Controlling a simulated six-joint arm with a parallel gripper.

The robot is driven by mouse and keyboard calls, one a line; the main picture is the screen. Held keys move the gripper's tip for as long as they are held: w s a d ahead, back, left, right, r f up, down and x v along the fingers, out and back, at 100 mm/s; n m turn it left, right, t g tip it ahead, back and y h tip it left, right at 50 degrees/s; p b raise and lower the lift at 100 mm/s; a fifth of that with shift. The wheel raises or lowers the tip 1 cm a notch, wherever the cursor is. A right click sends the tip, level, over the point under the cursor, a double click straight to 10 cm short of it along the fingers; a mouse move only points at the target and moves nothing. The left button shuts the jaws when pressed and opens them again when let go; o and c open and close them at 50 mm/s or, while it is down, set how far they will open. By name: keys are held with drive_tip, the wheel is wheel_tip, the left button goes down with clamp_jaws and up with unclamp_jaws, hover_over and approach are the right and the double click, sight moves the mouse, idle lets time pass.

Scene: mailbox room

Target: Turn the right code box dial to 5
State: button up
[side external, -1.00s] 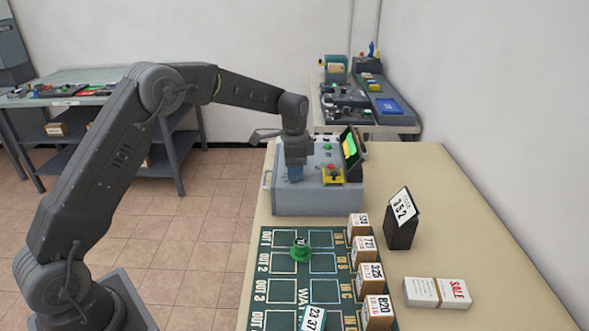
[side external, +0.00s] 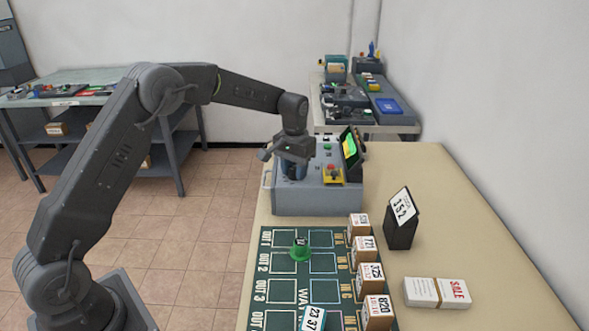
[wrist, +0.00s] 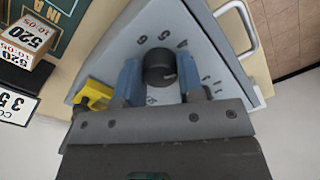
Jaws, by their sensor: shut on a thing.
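The grey code box (side external: 318,200) stands on the beige table in the side external view. Its black round dial (wrist: 160,67) shows in the wrist view, with printed digits around it on the sloped grey face. My gripper (wrist: 160,78) has its blue fingers on either side of the dial and is shut on it. In the side external view my gripper (side external: 293,170) points down over the left part of the box top and hides the dial. I cannot tell which digit the dial points at. No second dial is visible.
A green mat (side external: 285,268) with small parcels lies in front. A dark stand with a number card (side external: 402,220) and a card stack (side external: 437,293) are at the right.

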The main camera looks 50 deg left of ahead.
sight(294, 170)
drive_tip(key=n, duration=1.2)
drive_tip(key=shift+r, duration=0.1)
idle(0.4)
drive_tip(key=o, duration=0.9)
drive_tip(key=shift+o, duration=0.2)
wheel_tip(294, 170, up, 14)
idle(0.4)
